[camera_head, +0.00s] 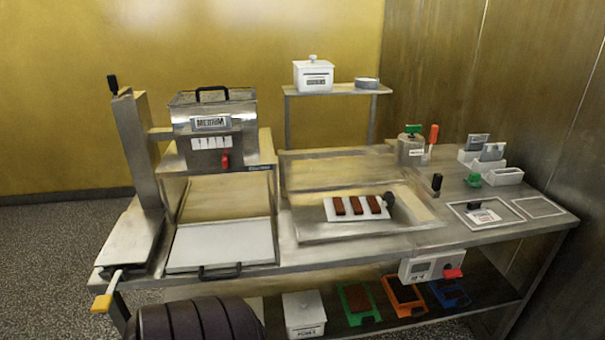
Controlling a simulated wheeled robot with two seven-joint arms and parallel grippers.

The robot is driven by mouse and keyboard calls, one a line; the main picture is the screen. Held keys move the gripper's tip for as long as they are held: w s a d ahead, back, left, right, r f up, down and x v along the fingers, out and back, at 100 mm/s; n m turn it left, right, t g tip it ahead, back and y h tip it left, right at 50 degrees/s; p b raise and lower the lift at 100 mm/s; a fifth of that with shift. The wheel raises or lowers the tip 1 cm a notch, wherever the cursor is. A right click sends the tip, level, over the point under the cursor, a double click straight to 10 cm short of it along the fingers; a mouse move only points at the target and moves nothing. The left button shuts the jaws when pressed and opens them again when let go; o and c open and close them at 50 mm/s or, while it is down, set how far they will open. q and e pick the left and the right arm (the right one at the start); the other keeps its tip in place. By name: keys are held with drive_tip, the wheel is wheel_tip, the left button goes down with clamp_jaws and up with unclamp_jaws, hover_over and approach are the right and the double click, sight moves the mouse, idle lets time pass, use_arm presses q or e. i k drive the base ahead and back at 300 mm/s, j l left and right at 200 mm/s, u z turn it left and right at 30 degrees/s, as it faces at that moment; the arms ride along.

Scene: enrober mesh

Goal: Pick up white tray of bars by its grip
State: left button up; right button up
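The white tray (331,213) lies flat in the shallow metal basin (310,233) in the middle of the bench. Three brown bars (356,206) stand in a row on it. A dark round grip (389,199) is at the tray's right end. Neither of my grippers shows in the head view, and nothing is touching the tray or its grip.
A metal machine (213,130) marked MEDIUM stands left of the basin, above a pale panel with a black handle (220,271). A raised shelf (340,89) stands behind. Small holders (490,152) and frames (540,207) are at right. A control box (432,267) hangs in front.

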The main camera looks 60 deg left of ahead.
sight(338, 209)
drive_tip(key=u, duration=1.6)
